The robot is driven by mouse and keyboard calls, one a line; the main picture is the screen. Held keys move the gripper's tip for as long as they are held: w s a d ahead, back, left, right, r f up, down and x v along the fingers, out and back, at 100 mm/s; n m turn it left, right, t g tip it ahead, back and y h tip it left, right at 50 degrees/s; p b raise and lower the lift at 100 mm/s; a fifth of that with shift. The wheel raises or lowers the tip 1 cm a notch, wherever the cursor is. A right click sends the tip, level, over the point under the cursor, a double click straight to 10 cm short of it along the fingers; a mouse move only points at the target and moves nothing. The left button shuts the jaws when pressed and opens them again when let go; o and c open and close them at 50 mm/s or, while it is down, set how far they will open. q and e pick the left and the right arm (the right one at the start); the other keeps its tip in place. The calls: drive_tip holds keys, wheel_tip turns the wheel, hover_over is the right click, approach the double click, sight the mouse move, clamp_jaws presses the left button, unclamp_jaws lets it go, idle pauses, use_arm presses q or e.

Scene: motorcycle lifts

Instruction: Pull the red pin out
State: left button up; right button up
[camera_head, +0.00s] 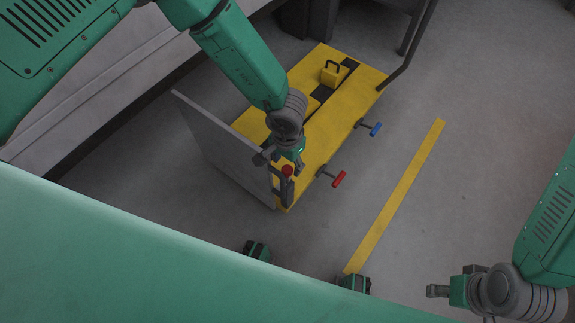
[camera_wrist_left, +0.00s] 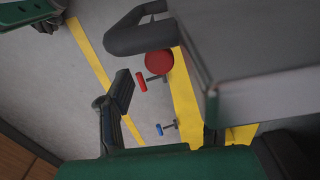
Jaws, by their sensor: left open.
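The red pin (camera_head: 338,179) has a red crosswise grip on a dark stem and sticks out from the long side of the yellow lift (camera_head: 318,145). It also shows in the left wrist view (camera_wrist_left: 142,82), beyond a dark finger. My left gripper (camera_head: 283,166) is open over the lift's near end, left of the pin and apart from it. A round red knob (camera_head: 287,170) shows close to its fingers and in the left wrist view (camera_wrist_left: 159,63). My right gripper (camera_head: 452,285) is at the lower right, away from the lift; its opening is unclear.
A blue-gripped pin (camera_head: 375,128) sticks out of the same side, farther back. A grey upright plate (camera_head: 225,147) stands at the lift's near end. A yellow block with a handle (camera_head: 334,74) sits on top. Open floor with a yellow stripe (camera_head: 400,190) lies to the right.

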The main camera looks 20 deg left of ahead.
sight(287, 169)
use_arm(q)
wheel_tip(287, 169, up, 9)
drive_tip(key=shift+r, duration=0.15)
idle(0.4)
drive_tip(key=shift+r, duration=0.1)
